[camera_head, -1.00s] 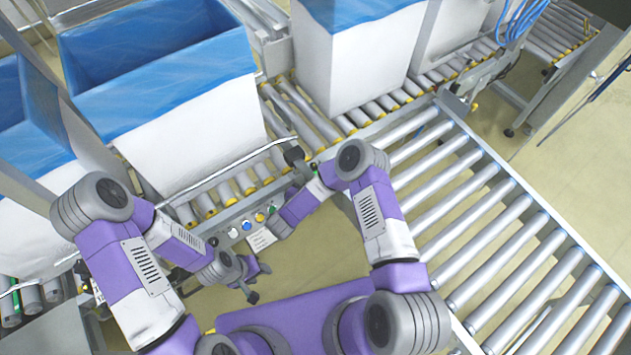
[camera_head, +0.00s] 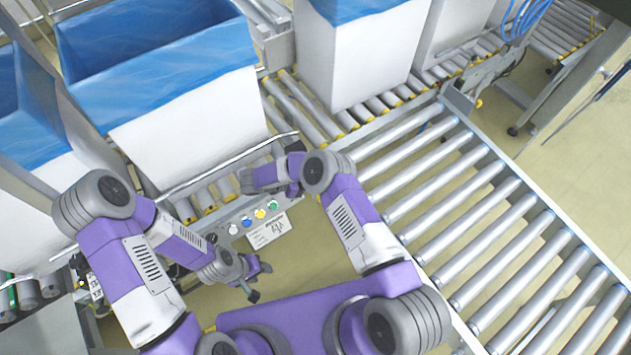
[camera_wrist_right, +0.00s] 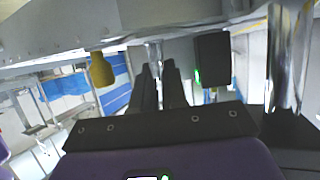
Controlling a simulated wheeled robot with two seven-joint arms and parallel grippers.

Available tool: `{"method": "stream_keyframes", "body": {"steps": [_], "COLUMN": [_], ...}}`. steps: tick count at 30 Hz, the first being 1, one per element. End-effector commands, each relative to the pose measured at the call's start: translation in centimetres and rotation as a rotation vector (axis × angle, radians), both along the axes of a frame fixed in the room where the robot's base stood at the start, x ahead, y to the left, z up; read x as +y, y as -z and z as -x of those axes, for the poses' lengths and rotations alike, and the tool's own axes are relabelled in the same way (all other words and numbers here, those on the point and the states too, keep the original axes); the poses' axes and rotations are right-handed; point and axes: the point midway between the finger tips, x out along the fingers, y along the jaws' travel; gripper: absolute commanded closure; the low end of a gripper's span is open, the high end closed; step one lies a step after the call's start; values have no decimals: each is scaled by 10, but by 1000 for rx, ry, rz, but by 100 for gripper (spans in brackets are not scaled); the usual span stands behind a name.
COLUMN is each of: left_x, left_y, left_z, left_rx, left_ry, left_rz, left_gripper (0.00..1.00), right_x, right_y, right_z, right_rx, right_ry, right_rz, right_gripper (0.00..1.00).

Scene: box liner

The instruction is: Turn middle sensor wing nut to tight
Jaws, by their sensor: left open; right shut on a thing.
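My right gripper (camera_wrist_right: 158,80) is at the edge of the roller conveyor, beside the large blue-lined box. In the right wrist view its two dark fingers are nearly closed, with their tips at a thin metal post (camera_wrist_right: 152,52). The wing nut is mostly hidden at the tips, and its angle cannot be told. A black sensor block (camera_wrist_right: 211,60) with a green light is just right of the fingers. My left gripper (camera_head: 258,281) is open and empty, low over the floor in front of the button panel.
A panel with white, blue, yellow and green buttons (camera_head: 260,213) and a paper label (camera_head: 269,232) is below the conveyor. A yellow knob (camera_wrist_right: 102,70) hangs left of the right fingers. The large blue-lined box (camera_head: 190,125) stands behind; a roller conveyor (camera_head: 480,220) fills the right.

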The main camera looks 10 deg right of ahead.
Motion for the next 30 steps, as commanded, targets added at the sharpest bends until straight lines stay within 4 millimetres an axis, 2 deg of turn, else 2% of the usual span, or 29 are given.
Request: {"method": "stream_keyframes", "body": {"steps": [19,20,23,24,30], "left_x": [0,0,0,0,0], "left_y": [4,5,4,4,4], "left_z": [0,0,0,0,0], "left_rx": [0,0,0,0,0], "left_ry": [0,0,0,0,0], "left_rz": [0,0,0,0,0], "left_gripper": [52,52,52,52,52], "right_x": [0,0,0,0,0], "right_y": [2,2,2,2,1], "right_z": [0,0,0,0,0], "right_rx": [3,3,3,3,2], "right_ry": [50,50,50,50,49], "right_rz": [-3,-3,-2,-2,-1], "right_gripper": [100,85,69,67,67]}}
